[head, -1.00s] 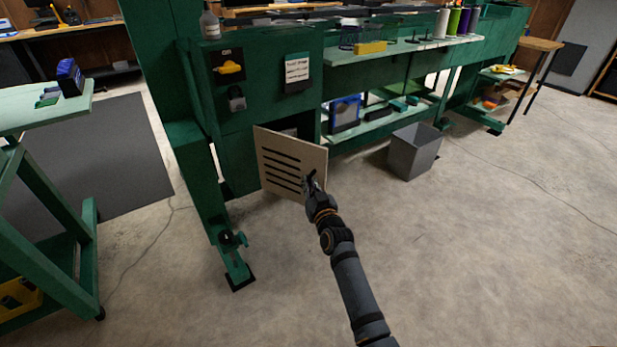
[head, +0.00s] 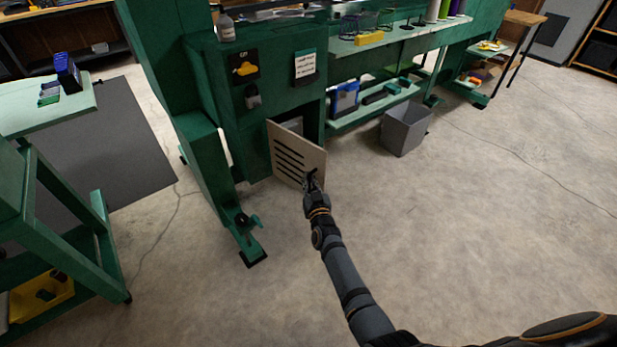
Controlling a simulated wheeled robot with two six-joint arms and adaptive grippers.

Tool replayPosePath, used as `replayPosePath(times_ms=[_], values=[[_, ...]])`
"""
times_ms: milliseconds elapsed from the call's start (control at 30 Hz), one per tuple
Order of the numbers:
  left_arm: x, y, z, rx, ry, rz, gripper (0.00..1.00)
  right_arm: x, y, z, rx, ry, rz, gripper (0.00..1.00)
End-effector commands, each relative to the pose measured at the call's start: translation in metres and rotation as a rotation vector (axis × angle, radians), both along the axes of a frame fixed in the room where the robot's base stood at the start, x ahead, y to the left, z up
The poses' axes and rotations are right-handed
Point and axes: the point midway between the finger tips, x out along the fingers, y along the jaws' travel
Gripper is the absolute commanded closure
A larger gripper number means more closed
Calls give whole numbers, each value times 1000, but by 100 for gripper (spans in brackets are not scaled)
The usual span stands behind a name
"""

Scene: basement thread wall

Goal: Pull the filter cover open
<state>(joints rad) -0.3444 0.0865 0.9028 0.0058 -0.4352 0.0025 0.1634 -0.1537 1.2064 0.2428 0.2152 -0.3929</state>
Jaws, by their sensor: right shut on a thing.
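The filter cover (head: 291,152) is a pale, slotted panel low on the front of the green machine frame. It stands swung out at an angle, hinged on its left side as seen here, with a dark opening (head: 311,119) showing behind it. My right gripper (head: 312,181) is at the cover's free right edge and is shut on it. The fingers hide the exact spot that they grip. My left gripper is not in view.
A grey bin (head: 405,130) stands on the floor to the right of the cover. A green machine foot (head: 246,238) juts out at the lower left. A green cart (head: 60,215) stands further left. The floor in front is clear.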

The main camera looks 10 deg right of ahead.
Motion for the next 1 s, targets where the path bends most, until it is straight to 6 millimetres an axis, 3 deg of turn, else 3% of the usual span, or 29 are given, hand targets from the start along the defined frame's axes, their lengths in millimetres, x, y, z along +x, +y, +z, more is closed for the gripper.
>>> replayPosePath(times_ms=[833,933,1000], values=[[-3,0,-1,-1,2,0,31,-3,-2,-7,0,12,0,100],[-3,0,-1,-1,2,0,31,-3,-1,-7,0,11,0,82],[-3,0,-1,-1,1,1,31,-3,-1,-6,0,9,0,81]])
